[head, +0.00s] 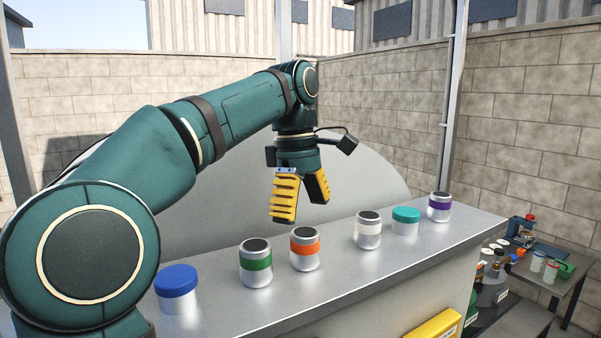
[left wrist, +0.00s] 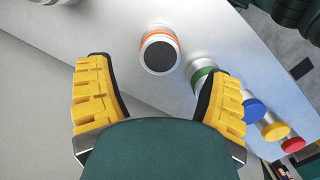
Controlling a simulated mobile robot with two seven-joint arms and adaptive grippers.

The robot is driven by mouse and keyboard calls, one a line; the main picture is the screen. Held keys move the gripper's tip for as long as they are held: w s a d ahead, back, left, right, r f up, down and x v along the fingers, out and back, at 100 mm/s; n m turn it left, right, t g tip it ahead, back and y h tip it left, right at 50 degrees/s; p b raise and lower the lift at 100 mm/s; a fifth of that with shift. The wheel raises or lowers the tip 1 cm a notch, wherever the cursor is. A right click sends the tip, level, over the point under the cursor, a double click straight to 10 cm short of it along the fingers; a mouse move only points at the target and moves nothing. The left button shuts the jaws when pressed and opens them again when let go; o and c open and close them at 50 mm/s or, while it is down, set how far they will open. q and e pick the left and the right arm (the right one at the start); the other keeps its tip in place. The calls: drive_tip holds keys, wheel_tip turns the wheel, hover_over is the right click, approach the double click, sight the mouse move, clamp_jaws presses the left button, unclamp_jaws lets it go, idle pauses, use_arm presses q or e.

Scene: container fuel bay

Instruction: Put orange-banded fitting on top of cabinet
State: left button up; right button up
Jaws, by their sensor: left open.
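The orange-banded fitting (head: 305,250), a silver cylinder with a dark top, stands upright on the grey metal top (head: 350,270) of a long cabinet-like unit. It also shows in the left wrist view (left wrist: 160,52), beyond and between the fingertips. My left gripper (head: 302,211), with yellow ridged fingers, is open and empty, pointing down above the fitting and apart from it. The open fingers also frame the lower part of the left wrist view (left wrist: 160,70). My right gripper is not in view.
A green-banded fitting (head: 256,263) stands close on the left, a blue-lidded jar (head: 177,288) farther left. On the right are a white-banded fitting (head: 368,230), a teal-lidded jar (head: 405,221) and a purple-banded fitting (head: 439,207). A cluttered side table (head: 565,285) is at far right.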

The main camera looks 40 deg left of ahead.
sight(300, 230)
use_arm(q)
drive_tip(key=r, duration=0.5)
drive_tip(key=shift+a+r+p, duration=0.1)
drive_tip(key=shift+a+p, duration=0.2)
drive_tip(key=shift+p, duration=0.1)
